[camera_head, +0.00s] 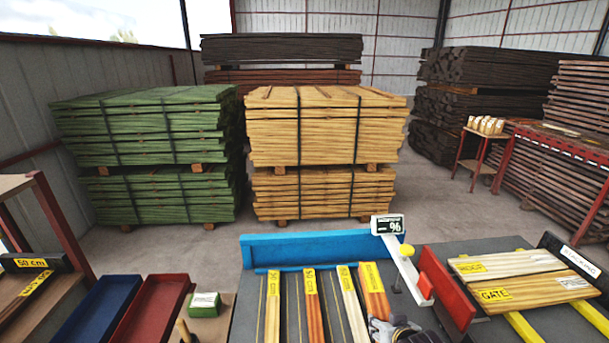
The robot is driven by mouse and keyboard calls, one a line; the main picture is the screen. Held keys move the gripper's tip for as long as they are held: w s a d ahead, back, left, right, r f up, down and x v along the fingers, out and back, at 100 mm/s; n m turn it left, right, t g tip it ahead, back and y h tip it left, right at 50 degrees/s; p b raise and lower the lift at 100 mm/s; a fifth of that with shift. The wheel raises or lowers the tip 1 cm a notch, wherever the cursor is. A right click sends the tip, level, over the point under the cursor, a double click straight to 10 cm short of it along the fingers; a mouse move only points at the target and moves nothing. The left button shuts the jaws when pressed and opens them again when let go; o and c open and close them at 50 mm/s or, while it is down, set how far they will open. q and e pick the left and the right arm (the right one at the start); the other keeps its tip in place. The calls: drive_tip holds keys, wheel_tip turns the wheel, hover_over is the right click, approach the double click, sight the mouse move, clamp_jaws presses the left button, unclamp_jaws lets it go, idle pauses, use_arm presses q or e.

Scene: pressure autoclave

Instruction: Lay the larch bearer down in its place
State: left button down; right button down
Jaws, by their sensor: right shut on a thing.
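Several narrow wood pieces with yellow labels lie side by side on the grey bench top at bottom centre. They include an orange-brown piece (314,314), a pale piece (354,312) and, rightmost, another orange-brown piece (376,301). My right gripper (384,325) is at the near end of this rightmost piece and looks shut on it; the fingertips are partly hidden at the bottom edge. Which piece is the larch bearer cannot be read from the labels. Two yellow strips (524,327) lie at right under pale labelled boards (520,262). My left gripper is not in view.
A blue fence (300,247) closes the bench's back. A meter with a % display (388,225) and a red upright plate (446,287) stand between the bench and the stacking area. Blue and red trays (150,312) are at left. Timber stacks (325,135) stand behind.

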drive_tip(key=shift+r, duration=0.1)
drive_tip(key=shift+a, duration=0.55)
drive_tip(key=a, duration=1.3)
drive_tip(key=shift+a, duration=0.4)
drive_tip(key=shift+s+d, duration=0.1)
drive_tip(key=shift+d, duration=0.05)
